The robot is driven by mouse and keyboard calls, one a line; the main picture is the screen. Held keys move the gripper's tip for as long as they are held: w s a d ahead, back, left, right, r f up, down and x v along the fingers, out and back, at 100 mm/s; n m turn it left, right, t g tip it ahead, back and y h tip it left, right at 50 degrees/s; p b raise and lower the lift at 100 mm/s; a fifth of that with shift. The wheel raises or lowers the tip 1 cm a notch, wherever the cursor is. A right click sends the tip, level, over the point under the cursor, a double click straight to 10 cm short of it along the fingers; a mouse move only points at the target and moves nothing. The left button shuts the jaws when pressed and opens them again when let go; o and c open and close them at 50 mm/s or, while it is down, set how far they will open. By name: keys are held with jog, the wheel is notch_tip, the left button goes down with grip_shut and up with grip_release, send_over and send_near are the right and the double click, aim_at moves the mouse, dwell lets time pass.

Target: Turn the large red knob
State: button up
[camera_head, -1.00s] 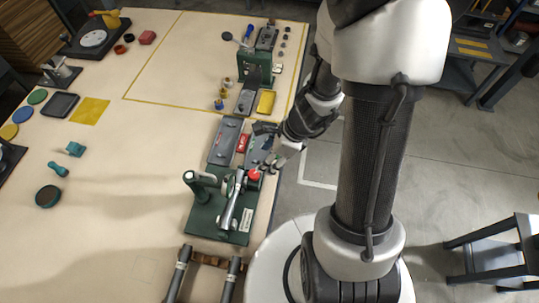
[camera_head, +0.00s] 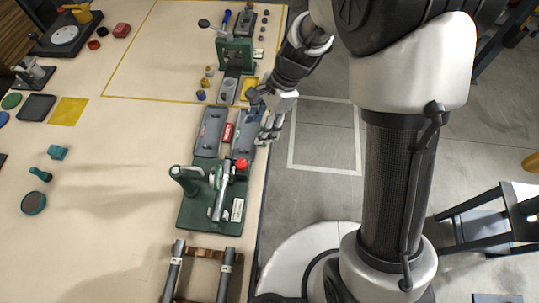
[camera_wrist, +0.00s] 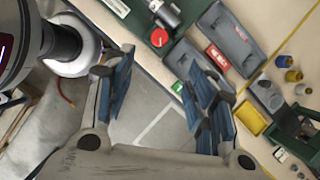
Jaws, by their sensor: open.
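The red knob (camera_head: 242,164) is round and bright red. It sits at the right side of a green-based fixture (camera_head: 205,212) with a grey cylinder and lever, near the table's right edge. It also shows at the top middle of the wrist view (camera_wrist: 159,38). My gripper (camera_head: 264,114) is open and empty, above the table edge and beyond the knob in the head view, apart from it. In the wrist view its blue-padded fingers (camera_wrist: 161,75) stand wide apart, with floor and table edge between them. The right finger hides part of a grey tray.
Grey trays (camera_head: 209,133) and a small red block (camera_head: 228,132) lie just beyond the fixture. A green press (camera_head: 236,52) and a yellow tray (camera_head: 250,88) stand farther back. Two grey rods (camera_head: 223,275) lie in front. The table's middle is clear.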

jog(key=b, duration=0.5)
send_near(241, 163)
jog(key=x, duration=0.8)
jog(key=shift+a+f, duration=0.1)
jog(key=shift+f, duration=0.1)
jog(key=c, duration=1.1)
